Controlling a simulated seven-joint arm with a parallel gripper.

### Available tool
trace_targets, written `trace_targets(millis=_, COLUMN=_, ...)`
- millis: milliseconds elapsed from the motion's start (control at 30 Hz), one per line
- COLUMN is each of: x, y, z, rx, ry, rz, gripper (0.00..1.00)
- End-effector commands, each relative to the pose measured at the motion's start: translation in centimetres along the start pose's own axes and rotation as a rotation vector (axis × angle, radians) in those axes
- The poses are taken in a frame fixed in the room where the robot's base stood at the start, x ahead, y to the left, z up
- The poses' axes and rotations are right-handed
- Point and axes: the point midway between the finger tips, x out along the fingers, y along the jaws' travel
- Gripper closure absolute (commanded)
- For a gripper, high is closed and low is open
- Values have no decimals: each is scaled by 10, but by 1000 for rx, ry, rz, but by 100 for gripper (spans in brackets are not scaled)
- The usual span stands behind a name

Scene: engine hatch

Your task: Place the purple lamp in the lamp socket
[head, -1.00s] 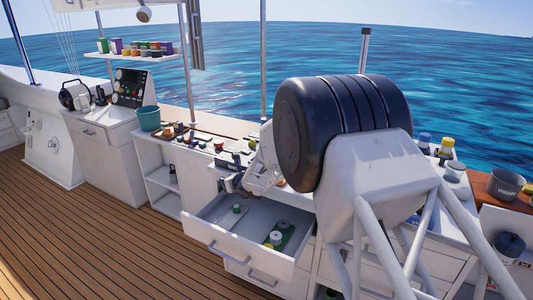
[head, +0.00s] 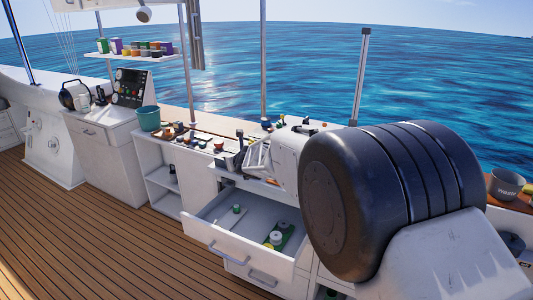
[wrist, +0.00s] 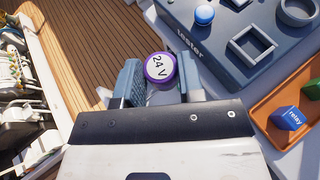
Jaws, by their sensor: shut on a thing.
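The purple lamp (wrist: 159,67) has a white top marked "24 V". My gripper (wrist: 160,84) is shut on it in the wrist view, with one finger on each side. A grey-blue panel marked "tester" (wrist: 215,65) lies to the right of the lamp. It carries a round ring-shaped opening (wrist: 297,10) and a square frame (wrist: 251,45); which one takes the lamp is not labelled in view. The lamp looks apart from both. In the head view my gripper (head: 236,160) is small above the counter, and the lamp cannot be made out.
A blue round knob (wrist: 204,15) stands on the panel. An orange tray (wrist: 270,118) holds a blue part marked "relay" (wrist: 288,118) and a green part (wrist: 312,89). An open drawer (head: 245,228) with several small items juts out below the counter. My arm hides much of the right counter.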

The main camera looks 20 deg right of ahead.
Motion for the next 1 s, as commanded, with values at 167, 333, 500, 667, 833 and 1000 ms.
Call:
trace_targets(millis=167, x=-8, y=-5, z=12, rx=9, ry=-5, rz=-22, gripper=88)
trace_targets(millis=333, x=-14, y=-10, z=21, rx=17, ry=-8, rz=-41, gripper=88)
trace_targets(millis=500, x=-23, y=-18, z=36, rx=24, ry=-16, rz=-61, gripper=88)
trace_targets(millis=667, x=-31, y=-29, z=52, rx=23, ry=-23, rz=-66, gripper=88)
trace_targets(millis=833, x=-34, y=-36, z=60, rx=16, ry=-24, rz=-54, gripper=88)
trace_targets(millis=1000, x=-35, y=-42, z=66, rx=6, ry=-26, rz=-38, gripper=88)
